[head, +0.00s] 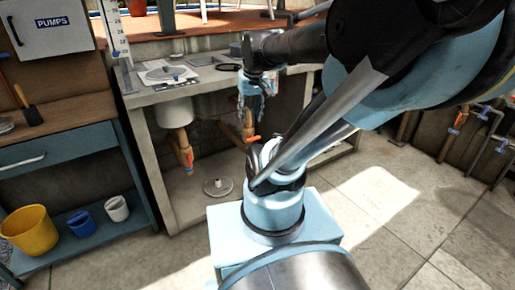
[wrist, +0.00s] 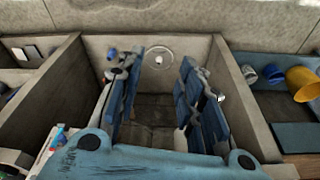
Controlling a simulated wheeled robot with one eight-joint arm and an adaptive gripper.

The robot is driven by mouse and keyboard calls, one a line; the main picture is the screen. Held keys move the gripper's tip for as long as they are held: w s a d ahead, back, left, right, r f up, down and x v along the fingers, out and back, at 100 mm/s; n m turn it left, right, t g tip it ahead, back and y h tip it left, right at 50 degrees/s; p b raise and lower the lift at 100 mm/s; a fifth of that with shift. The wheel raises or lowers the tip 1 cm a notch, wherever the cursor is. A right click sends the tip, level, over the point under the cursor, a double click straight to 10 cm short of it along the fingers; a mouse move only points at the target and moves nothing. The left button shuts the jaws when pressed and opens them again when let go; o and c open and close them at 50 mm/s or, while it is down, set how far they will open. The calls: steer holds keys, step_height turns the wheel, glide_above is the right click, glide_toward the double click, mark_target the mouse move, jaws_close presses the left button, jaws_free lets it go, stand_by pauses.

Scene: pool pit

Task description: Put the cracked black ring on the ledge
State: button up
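A thin black ring (head: 229,67) lies flat on the pale concrete ledge (head: 150,97), near its right part and just left of my wrist. It is too small here to make out a crack. My gripper (head: 255,112) points down at the front of the ledge, and my arm hides part of the ledge's right end. In the wrist view my gripper (wrist: 158,68) has its two blue fingers spread well apart, with nothing held between them. A dark shape (wrist: 15,158) at the lower left of the wrist view cannot be told clearly.
Papers with a grey round part (head: 165,73) lie left of the ring. A yellow bucket (head: 30,229) stands on the blue shelf at left. White basins and pipes hang under the ledge. The right floor is clear.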

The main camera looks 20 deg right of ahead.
steer(key=s+f, duration=0.9)
steer(key=shift+d+m, duration=0.35)
steer(key=shift+m, duration=0.05)
steer(key=shift+f, duration=0.1)
steer(key=shift+w+f, duration=0.2)
steer(key=shift+w, duration=0.25)
